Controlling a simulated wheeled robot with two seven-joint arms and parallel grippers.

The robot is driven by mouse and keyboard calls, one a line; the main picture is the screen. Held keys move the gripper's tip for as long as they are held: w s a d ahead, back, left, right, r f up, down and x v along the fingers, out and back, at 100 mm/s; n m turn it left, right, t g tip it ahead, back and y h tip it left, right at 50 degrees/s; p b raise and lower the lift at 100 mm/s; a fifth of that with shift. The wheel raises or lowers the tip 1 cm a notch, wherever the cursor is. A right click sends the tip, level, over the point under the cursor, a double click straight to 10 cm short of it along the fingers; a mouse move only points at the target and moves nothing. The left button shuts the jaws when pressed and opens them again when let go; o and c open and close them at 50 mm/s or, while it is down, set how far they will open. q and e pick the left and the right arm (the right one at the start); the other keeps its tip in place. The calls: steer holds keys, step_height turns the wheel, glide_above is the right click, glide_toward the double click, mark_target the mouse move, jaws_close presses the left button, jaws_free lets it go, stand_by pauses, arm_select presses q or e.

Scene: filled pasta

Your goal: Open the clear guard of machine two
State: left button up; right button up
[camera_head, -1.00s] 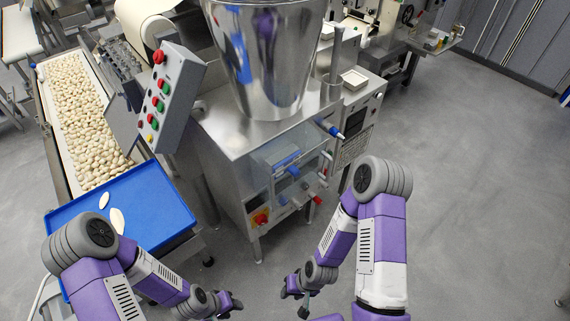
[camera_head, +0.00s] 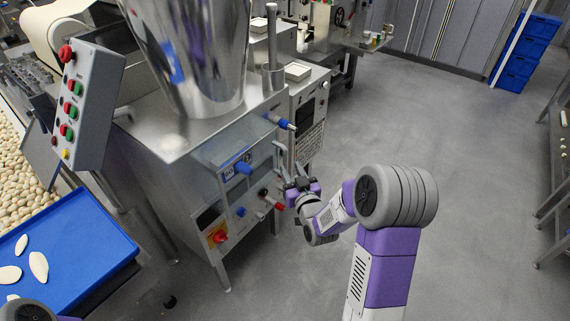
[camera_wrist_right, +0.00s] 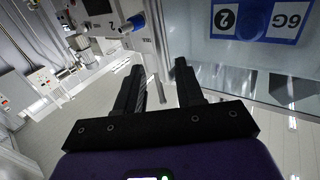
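Machine two (camera_head: 170,165) is the steel machine with a large hopper. Its clear guard (camera_head: 262,146) covers part of the front, and I see no gap at its edges. In the right wrist view the clear guard (camera_wrist_right: 228,65) fills the upper right, with a blue label (camera_wrist_right: 257,22) marked "2". My right gripper (camera_head: 301,183) is in front of the machine, at the right edge of the guard. My left gripper is out of view.
A blue-tipped rod (camera_head: 280,122) sticks out above the guard. Small knobs and a red-and-yellow switch (camera_head: 217,234) sit lower on the front. A button box (camera_head: 86,105) and blue tray (camera_head: 66,250) are at left.

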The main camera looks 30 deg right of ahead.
mark_target(286, 161)
steer(key=w, duration=0.4)
steer(key=w+d, duration=0.1)
steer(key=w, duration=0.1)
jaws_close()
